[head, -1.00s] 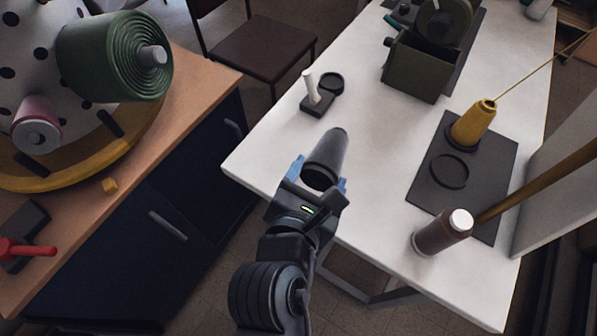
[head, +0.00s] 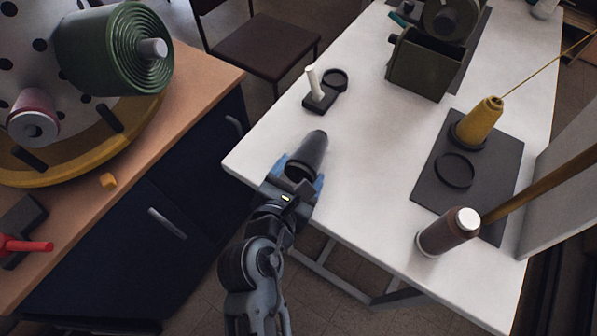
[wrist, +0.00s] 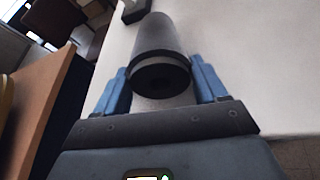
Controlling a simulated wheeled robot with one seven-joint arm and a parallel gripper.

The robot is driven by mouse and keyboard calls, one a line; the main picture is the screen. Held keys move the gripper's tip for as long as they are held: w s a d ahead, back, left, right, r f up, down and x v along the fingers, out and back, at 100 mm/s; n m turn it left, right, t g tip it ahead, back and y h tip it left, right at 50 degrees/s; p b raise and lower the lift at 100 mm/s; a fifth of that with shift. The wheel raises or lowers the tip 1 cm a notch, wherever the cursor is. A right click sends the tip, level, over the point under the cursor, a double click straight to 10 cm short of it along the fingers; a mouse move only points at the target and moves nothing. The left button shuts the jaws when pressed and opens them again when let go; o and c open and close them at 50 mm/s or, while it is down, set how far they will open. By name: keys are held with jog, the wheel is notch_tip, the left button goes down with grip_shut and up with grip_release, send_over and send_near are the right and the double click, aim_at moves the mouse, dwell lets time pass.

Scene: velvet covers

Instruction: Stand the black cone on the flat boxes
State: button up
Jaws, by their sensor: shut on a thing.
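The black cone (head: 313,148), dark grey in this light, is in my gripper (head: 296,177) over the near left edge of the white table. It lies tilted, its narrower end pointing away from me and its wide, hollow end toward my palm. In the wrist view, the blue fingers of my gripper (wrist: 160,82) stand on either side of the cone (wrist: 156,38) near its wide end. I cannot make out any flat boxes in these views.
The white table (head: 370,180) holds a small stand with a white peg (head: 315,85), a dark green bin (head: 422,65), a dark plate (head: 425,185) with a yellow cone (head: 478,122) and an empty ring, and a brown spool (head: 448,232). A wooden counter (head: 190,85) is left.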

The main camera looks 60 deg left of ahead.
jog(key=shift+f, duration=0.1)
jog(key=o, duration=1.2)
